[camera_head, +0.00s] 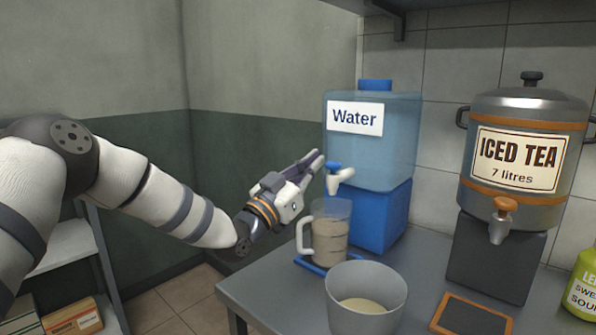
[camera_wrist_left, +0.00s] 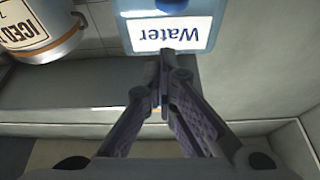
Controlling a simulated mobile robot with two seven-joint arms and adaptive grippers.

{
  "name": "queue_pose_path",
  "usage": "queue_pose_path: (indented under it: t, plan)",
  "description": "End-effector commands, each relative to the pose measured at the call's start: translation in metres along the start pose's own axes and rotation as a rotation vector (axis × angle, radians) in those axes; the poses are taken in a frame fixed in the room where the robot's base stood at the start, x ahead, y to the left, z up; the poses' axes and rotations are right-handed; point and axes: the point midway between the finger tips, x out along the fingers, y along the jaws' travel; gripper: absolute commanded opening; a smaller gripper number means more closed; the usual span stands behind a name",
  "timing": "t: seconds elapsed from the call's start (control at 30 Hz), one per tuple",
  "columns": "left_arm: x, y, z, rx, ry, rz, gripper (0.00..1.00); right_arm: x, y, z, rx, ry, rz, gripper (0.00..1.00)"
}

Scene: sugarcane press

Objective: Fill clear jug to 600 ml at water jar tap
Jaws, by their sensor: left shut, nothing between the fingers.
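The clear jug (camera_head: 330,236), with a white handle on its left, stands upright on a blue base (camera_head: 310,266) below the tap. Its inside looks brownish; I cannot read its marks or the water level. The water jar (camera_head: 385,150) is see-through blue, labelled "Water", on a blue block (camera_head: 386,215). Its white tap (camera_head: 340,180) has a blue lever (camera_head: 333,167). My left gripper (camera_head: 318,160) is shut and empty, its fingertips close to the lever; I cannot tell if they touch. The left wrist view shows the shut fingertips (camera_wrist_left: 165,60) in front of the "Water" label (camera_wrist_left: 170,35).
A grey tub (camera_head: 365,315) with pale contents stands in front of the jug. An iced tea urn (camera_head: 522,120) on a dark block (camera_head: 490,262) stands to the right. A dark framed board (camera_head: 473,317) lies on the counter (camera_head: 265,290). A green bottle (camera_head: 584,290) is at the right edge.

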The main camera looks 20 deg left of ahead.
Motion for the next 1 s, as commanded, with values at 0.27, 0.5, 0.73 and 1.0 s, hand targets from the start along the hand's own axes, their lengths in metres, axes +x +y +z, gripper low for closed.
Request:
queue_pose_path:
  t: [0.27, 0.5, 0.73, 1.0]
  plan:
    - [-0.040, 0.000, -0.003, 0.001, 0.006, 0.000, 0.00, -0.008, 0.000, -0.006, 0.000, 0.027, -0.001, 0.00]
    - [-0.044, 0.000, -0.002, 0.002, 0.006, 0.000, 0.00, -0.008, 0.000, -0.006, 0.000, 0.027, -0.001, 0.00]
    - [-0.043, 0.000, -0.002, 0.002, 0.006, 0.000, 0.00, -0.008, 0.000, -0.006, 0.000, 0.027, -0.001, 0.00]
    - [-0.043, 0.000, -0.003, 0.002, 0.007, 0.000, 0.00, -0.008, 0.000, -0.006, 0.000, 0.027, -0.001, 0.00]
